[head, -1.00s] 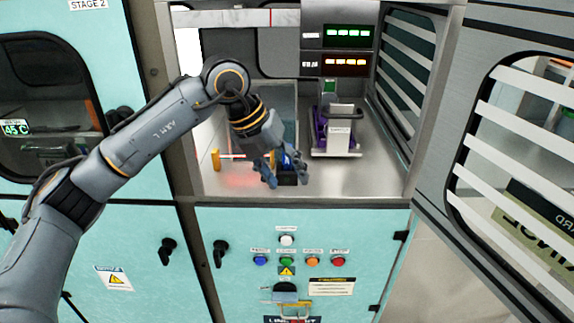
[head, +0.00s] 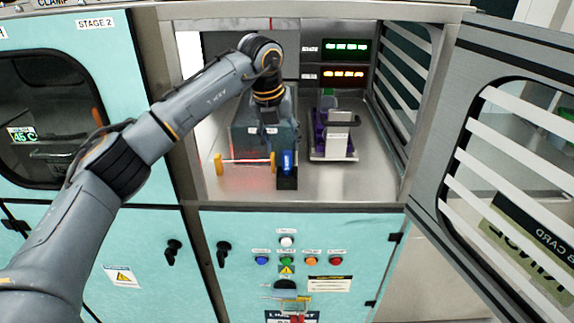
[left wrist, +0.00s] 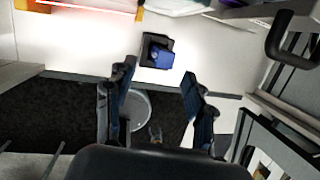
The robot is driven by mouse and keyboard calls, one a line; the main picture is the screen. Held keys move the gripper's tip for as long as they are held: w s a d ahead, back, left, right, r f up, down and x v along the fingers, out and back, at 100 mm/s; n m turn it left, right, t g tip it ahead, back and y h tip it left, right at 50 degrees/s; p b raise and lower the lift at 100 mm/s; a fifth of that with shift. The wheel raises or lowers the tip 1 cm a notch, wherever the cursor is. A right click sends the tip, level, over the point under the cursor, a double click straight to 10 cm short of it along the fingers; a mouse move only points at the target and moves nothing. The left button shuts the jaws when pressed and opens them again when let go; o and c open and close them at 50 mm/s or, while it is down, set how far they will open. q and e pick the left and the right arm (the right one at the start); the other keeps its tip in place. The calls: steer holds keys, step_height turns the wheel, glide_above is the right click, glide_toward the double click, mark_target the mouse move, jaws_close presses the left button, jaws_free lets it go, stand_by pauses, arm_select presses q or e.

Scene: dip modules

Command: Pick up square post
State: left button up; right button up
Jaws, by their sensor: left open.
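The blue square post (head: 287,163) stands upright in a small black holder (head: 287,183) on the metal floor of the open cabinet. In the left wrist view the blue post (left wrist: 164,60) and its black holder (left wrist: 148,46) lie beyond the fingertips, roughly centred between them. My left gripper (left wrist: 158,85) is open and empty, with both fingers apart and not touching the post. In the head view the left gripper (head: 270,118) hangs above and slightly left of the post; its fingers are hard to make out there. My right gripper is in neither view.
A yellow-ended bar (head: 245,161) is close on the left. A purple and grey device (head: 333,135) stands to the right. Cabinet walls and the open slatted door (head: 500,170) bound the space. The floor between holder and device is clear.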

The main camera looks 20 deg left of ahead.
mark_target(285, 152)
arm_select(q)
steer(key=shift+w+d, duration=0.15)
steer(key=shift+w, duration=0.25)
steer(key=p+x, duration=0.2)
steer(key=x, duration=0.2)
steer(key=shift+f, duration=0.15)
steer(key=shift+w+f, duration=0.15)
steer(key=shift+f, duration=0.25)
steer(key=shift+c, duration=0.4)
jaws_close()
